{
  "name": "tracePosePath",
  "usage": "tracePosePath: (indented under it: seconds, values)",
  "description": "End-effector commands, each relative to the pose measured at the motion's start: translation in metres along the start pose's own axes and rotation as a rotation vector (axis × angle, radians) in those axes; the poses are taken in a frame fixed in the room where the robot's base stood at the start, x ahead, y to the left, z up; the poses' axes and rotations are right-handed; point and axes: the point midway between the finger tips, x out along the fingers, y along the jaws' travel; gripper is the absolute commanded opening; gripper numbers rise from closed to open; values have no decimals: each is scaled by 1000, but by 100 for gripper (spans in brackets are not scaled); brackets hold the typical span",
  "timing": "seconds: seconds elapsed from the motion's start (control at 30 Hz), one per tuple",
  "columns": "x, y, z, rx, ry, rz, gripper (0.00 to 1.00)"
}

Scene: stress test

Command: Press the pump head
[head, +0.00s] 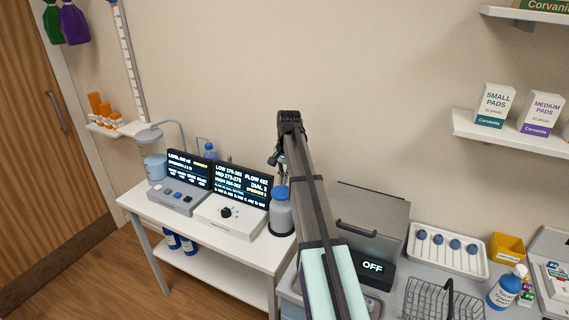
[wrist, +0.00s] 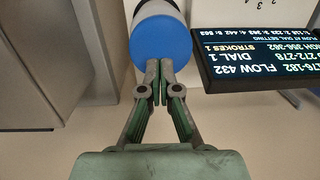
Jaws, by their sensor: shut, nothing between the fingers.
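A grey canister with a round blue pump head (head: 281,193) stands at the right end of the white bench, beside the dark display (head: 241,184). The wrist view shows the blue pump head (wrist: 162,38) from close by. My gripper (wrist: 160,66) is shut and empty, its fingertips overlapping the near edge of the blue head. I cannot tell whether they touch it. In the head view my gripper (head: 278,158) is small, partly hidden by my arm, and above the head. The display reads FLOW 432, DIAL 1 and a STROKES line in yellow.
A white box with a black dial (head: 226,212) and a grey button box (head: 178,198) sit left of the canister. A grey lidded unit (head: 371,218) stands to the right, with an OFF display (head: 373,267), wire rack (head: 430,299) and blue pump bottle (head: 505,290).

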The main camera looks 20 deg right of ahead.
Motion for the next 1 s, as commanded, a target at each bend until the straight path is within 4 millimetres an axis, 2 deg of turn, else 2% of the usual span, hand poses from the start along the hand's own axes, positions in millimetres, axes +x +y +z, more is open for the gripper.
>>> tracePosePath:
  seconds: [0.1,0.3,0.67,0.77,0.9,1.0]
  values:
    - [12,0,1,0,-2,1,0]
    - [22,0,0,0,0,0,0]
    - [24,0,0,0,0,0,0]
    - [33,1,-1,0,-1,1,0]
    - [55,2,-2,0,-1,1,0]
    - [61,2,-3,0,-1,1,0]
